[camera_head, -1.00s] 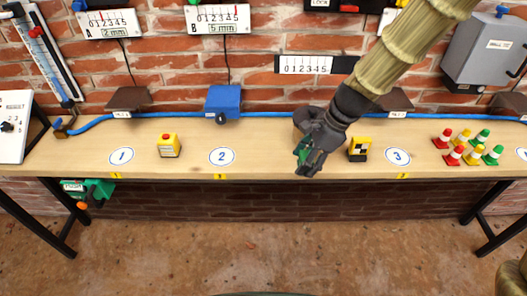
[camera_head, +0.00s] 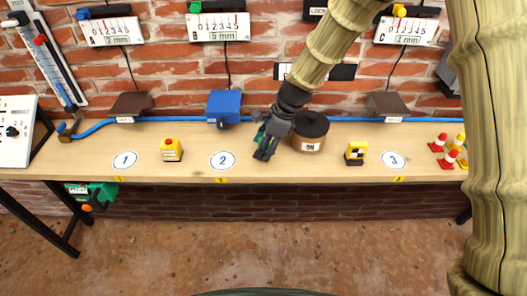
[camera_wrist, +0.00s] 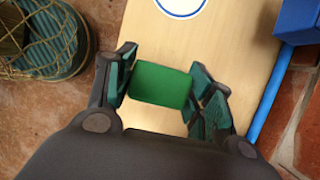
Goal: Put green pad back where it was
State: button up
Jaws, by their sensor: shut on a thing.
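My gripper (camera_head: 265,148) hangs over the bench, just right of the oval marker 2 (camera_head: 222,160). In the wrist view my gripper (camera_wrist: 168,88) is shut on the green pad (camera_wrist: 160,85), a bright green block held between its two fingers. The pad is above the wooden bench top (camera_wrist: 222,45), apart from it as far as I can tell. In the head view the pad is mostly hidden by the fingers. The marker also shows at the top of the wrist view (camera_wrist: 182,4).
A round container with a dark lid (camera_head: 310,132) stands right beside my gripper. A blue box (camera_head: 223,106) is behind it. A blue hose (camera_head: 165,120) runs along the back.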

jog(key=shift+f+p, duration=0.5)
jog(key=shift+f, duration=1.15)
jog(key=shift+f, duration=0.15)
jog(key=o, duration=0.9)
jog(key=b+v, duration=0.2)
jog(key=v, duration=1)
jog(key=shift+b, duration=0.3)
